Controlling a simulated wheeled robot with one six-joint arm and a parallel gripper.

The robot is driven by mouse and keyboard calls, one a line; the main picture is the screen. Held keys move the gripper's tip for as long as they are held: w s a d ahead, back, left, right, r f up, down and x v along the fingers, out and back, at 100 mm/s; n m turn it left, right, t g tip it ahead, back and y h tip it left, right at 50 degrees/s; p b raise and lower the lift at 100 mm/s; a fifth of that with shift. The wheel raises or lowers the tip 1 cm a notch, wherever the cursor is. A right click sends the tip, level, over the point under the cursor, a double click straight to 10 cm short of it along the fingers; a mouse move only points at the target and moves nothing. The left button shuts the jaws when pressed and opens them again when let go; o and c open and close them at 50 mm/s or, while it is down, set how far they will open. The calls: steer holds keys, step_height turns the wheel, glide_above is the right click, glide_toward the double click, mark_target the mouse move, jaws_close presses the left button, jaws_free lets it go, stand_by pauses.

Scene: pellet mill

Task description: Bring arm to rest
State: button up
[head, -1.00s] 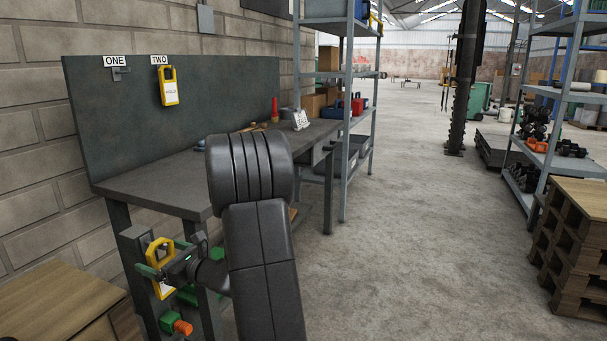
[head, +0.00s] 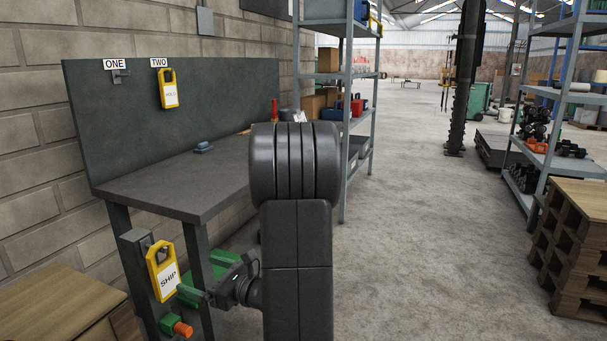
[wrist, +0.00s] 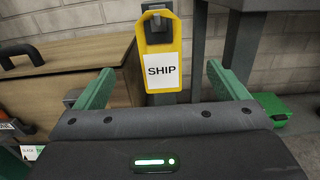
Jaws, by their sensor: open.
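My gripper (head: 205,277) is open, with green fingers, low in front of the workbench and just right of a yellow tag (head: 162,270) marked SHIP. The tag hangs on a post at the bench's front left. In the wrist view the SHIP tag (wrist: 161,70) shows upright ahead, between the two spread fingers (wrist: 160,72), with nothing gripped. My dark arm link stands in the middle of the head view and hides part of the bench.
The workbench (head: 165,190) has a back panel with hook ONE (head: 120,77) bare and a yellow tag (head: 168,90) under TWO. A wooden box (head: 60,305) stands at lower left. A shelf rack (head: 345,130) is behind.

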mark_target(161, 249)
steer(key=b+x, duration=0.1)
steer(key=x, duration=1.2)
steer(key=shift+a+f, duration=0.15)
steer(key=shift+a, duration=0.05)
step_height(161, 249, up, 4)
steer(key=p, duration=0.4)
steer(key=shift+d+f, duration=0.1)
steer(key=v, duration=0.2)
steer(key=shift+s+d+f, duration=0.15)
steer(key=shift+d+f, duration=0.1)
steer(key=shift+d, duration=0.05)
steer(key=shift+r, duration=0.1)
